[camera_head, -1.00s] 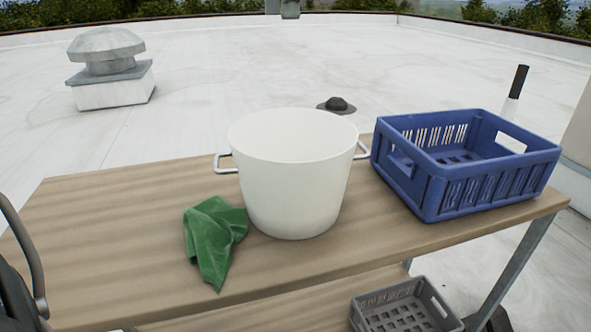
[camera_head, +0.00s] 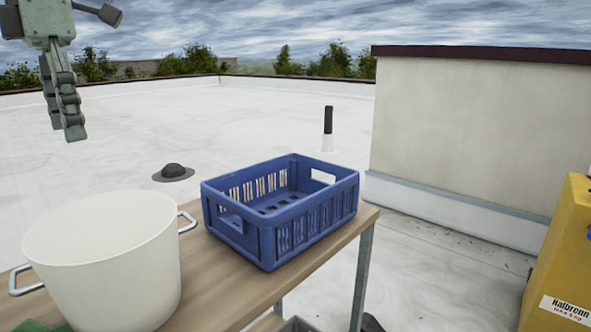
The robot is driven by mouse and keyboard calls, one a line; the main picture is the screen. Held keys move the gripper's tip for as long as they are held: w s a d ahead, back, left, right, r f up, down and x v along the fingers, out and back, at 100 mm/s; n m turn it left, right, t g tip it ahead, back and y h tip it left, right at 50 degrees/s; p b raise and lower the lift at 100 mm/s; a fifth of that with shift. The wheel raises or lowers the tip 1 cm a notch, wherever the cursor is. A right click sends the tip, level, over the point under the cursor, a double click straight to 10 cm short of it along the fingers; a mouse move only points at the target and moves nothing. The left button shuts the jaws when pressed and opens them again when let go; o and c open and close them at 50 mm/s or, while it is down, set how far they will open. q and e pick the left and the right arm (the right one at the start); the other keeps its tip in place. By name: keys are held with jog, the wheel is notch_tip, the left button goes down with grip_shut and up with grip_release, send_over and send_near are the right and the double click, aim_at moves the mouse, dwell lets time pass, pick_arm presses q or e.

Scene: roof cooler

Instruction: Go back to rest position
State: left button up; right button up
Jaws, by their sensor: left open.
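My left gripper (camera_head: 68,125) hangs at the upper left of the head view, fingers pointing down. It is open and nothing shows between its fingers. It appears above and behind the white pot (camera_head: 105,265), apart from it. My right gripper is out of view.
The pot and an empty blue crate (camera_head: 300,222) stand on a wooden table (camera_head: 222,290). A bit of green cloth (camera_head: 42,327) shows at the bottom left. A yellow box (camera_head: 562,255) stands at the right, near a low wall (camera_head: 465,140).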

pick_arm(q)
notch_tip(320, 180, down, 10)
jog(key=shift+f, duration=0.15)
dwell(0.5)
